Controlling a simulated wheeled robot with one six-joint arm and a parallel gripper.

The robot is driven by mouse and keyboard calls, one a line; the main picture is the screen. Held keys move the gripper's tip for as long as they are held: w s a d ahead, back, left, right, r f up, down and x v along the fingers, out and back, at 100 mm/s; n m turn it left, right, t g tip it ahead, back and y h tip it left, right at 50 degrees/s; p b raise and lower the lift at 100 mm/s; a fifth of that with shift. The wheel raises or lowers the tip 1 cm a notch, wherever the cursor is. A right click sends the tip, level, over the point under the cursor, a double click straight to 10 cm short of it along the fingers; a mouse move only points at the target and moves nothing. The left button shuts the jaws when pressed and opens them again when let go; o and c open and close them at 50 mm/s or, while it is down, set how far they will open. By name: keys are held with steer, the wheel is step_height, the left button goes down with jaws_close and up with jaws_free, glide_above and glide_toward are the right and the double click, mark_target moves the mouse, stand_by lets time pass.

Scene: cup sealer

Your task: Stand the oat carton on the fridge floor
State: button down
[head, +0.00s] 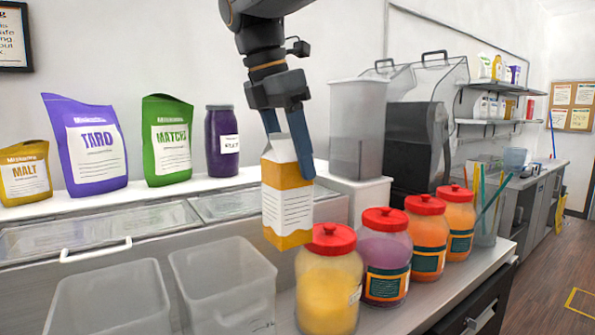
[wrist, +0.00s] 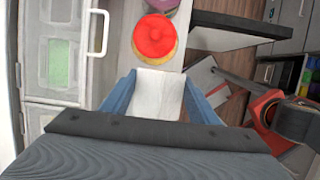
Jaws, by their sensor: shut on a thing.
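The oat carton (head: 286,200) is orange-yellow and white with a gabled top and a printed label. My gripper (head: 290,150) is shut on its upper part and holds it upright, slightly tilted, in front of the counter. In the wrist view the white carton top (wrist: 158,95) sits between the blue fingers of my gripper (wrist: 160,92). The fridge floor is not recognisable in either view.
Jars with red lids (head: 330,285) stand in a row right of and below the carton; one red lid (wrist: 155,36) also shows in the wrist view. Clear bins (head: 225,285) stand at front left. Pouches (head: 85,145) line the back ledge.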

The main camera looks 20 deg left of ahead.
step_height(320, 180, down, 26)
steer(key=p, duration=0.6)
steer(key=shift+f, duration=0.15)
steer(key=c, duration=1.1)
jaws_free()
steer(key=shift+f, duration=0.15)
steer(key=o, duration=0.4)
